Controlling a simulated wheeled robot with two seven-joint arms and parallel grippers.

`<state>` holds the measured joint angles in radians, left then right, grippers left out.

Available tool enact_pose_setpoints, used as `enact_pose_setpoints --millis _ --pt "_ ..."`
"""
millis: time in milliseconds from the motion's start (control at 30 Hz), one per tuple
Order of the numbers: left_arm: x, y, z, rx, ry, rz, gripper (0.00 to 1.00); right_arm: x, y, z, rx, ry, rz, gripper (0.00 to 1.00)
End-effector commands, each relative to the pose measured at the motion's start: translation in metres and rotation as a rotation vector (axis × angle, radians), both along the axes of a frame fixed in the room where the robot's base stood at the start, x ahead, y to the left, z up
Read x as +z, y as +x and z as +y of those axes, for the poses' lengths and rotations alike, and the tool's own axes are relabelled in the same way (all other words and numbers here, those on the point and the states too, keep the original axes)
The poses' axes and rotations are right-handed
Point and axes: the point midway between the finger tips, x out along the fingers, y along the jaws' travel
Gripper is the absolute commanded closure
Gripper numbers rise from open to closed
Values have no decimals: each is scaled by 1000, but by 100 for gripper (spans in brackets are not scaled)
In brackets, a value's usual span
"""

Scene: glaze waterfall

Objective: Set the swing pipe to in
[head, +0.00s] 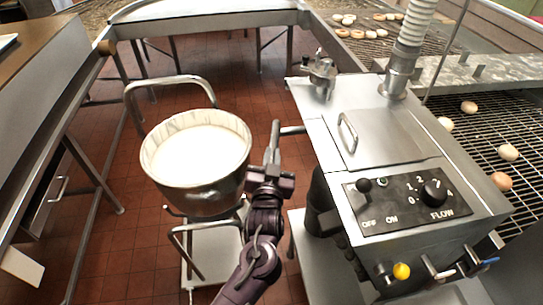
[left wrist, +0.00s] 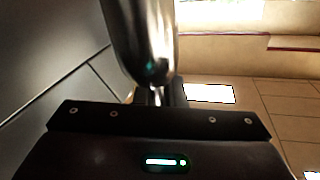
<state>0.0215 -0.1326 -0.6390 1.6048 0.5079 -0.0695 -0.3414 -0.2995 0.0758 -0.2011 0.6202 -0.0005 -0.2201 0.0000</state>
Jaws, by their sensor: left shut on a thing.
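The swing pipe (head: 291,130) is a grey metal tube that sticks out from the left side of the steel glaze machine (head: 345,115). Its outer end is to the right of the bucket, not over it. My left gripper (head: 272,160) is at the outer end of the pipe, between bucket and machine, shut on it. In the left wrist view, the shiny pipe (left wrist: 142,40) comes down to the dark gripper; the exact contact is hidden. My right gripper is not in view.
A bucket of white glaze (head: 197,153) stands on a wheeled cart (head: 215,255) close left of my left gripper. The machine's control panel (head: 412,199) and yellow knob (head: 401,271) are at right. A wire conveyor (head: 480,140) carries doughnuts. Red tiled floor (head: 125,255) is clear at left.

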Motion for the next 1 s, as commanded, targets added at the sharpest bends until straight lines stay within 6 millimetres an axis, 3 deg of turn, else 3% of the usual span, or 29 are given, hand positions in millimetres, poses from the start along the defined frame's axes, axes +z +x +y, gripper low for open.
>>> enact_pose_setpoints --millis 300,333,467,767,1000 --pt "-1 0 0 0 2 0 100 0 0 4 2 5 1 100" --pt "-1 0 0 0 2 0 88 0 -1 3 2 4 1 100" --pt "-1 0 0 1 2 0 71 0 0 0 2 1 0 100" --pt "-1 -2 0 0 1 0 70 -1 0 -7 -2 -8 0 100" --pt "-4 -34 5 -1 -1 0 70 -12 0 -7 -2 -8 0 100"
